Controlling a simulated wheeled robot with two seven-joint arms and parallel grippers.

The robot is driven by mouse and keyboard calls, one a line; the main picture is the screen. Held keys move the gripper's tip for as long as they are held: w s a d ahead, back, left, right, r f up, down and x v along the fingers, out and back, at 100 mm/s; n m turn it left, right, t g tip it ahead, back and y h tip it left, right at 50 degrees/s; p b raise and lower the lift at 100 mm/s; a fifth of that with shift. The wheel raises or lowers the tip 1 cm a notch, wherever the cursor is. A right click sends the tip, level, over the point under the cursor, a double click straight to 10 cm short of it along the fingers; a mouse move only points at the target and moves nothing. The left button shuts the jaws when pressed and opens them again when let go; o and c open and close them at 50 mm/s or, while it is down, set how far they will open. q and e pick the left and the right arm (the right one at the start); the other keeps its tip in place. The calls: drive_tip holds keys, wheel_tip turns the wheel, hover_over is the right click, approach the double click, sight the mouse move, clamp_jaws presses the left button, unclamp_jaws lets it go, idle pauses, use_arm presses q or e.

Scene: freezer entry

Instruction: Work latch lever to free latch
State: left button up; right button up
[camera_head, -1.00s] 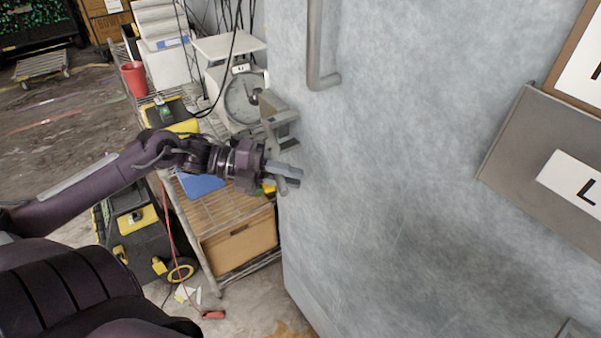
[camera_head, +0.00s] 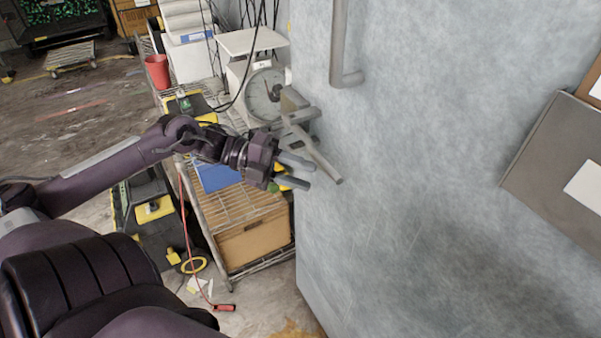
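The latch lever (camera_head: 320,158) is a slim grey bar on the left edge of the pale freezer door. It slants from the latch body (camera_head: 294,104) down to the right. My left gripper (camera_head: 311,176) is just left of and below the lever. Its two grey fingers are spread and point right, with nothing visible between them. The fingertips are close to the lever's lower part; I cannot tell whether they touch it. My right gripper is not in view.
A vertical door handle (camera_head: 339,45) is above the lever. The freezer door (camera_head: 430,180) fills the right side, with a grey holder (camera_head: 548,150) on it. A wire rack (camera_head: 240,212) with a dial scale (camera_head: 262,95) stands behind my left gripper.

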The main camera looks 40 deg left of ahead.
use_arm(q)
drive_tip(key=b+v, duration=0.1)
drive_tip(key=v, duration=0.6)
drive_tip(key=shift+s+a, duration=0.15)
drive_tip(key=shift+a, duration=0.1)
